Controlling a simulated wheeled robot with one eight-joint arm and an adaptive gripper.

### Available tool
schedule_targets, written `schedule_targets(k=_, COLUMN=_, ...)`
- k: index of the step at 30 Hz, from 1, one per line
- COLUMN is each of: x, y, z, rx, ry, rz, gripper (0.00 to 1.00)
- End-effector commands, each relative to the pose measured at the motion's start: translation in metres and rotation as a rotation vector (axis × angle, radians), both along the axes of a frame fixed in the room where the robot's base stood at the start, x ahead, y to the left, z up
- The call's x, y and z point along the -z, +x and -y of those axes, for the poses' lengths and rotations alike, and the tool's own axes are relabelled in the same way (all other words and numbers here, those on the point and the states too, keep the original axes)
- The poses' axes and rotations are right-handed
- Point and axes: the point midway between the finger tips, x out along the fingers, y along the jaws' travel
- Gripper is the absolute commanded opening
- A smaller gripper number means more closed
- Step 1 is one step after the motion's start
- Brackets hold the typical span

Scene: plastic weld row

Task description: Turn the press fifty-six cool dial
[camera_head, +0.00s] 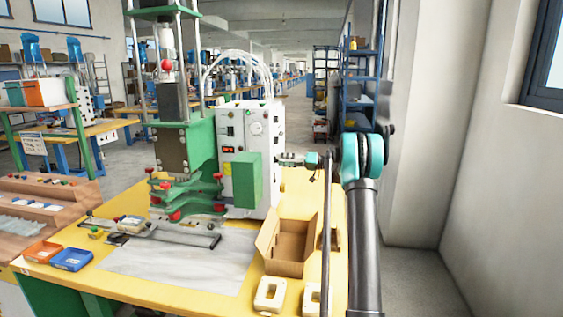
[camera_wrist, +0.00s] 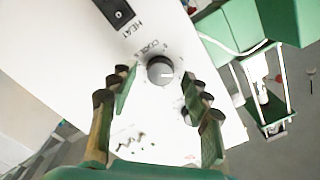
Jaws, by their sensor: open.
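The cool dial (camera_wrist: 160,70) is a round black knob with a grey face and a pale pointer line aimed right in the wrist view. Its printed label is partly readable beside it on a white panel (camera_wrist: 75,60). My gripper (camera_wrist: 158,80) is open, with one green finger on each side below the dial and a gap between them. I see no clear contact with the knob. In the head view my gripper (camera_head: 290,160) is at the right side of the white press control box (camera_head: 240,120); I cannot make out the dial there.
A black switch (camera_wrist: 118,12) marked HEAT sits near the dial. A green box (camera_head: 247,180) juts from the control box front. An open cardboard box (camera_head: 268,262) stands on the yellow bench below my arm. A wall is on the right.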

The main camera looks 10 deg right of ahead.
Motion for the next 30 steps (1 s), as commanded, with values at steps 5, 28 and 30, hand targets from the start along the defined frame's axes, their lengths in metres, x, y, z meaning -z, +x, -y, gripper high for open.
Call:
schedule_targets(k=5, x=0.0000, y=0.0028, z=-0.0083, rx=0.001, ry=0.001, rz=0.000, gripper=0.49)
schedule_targets(k=28, x=0.0001, y=0.0031, z=-0.0088, rx=0.001, ry=0.000, rz=-0.003, gripper=0.00)
schedule_targets(k=30, x=0.0001, y=0.0031, z=-0.0088, rx=0.001, ry=0.002, rz=-0.009, gripper=0.00)
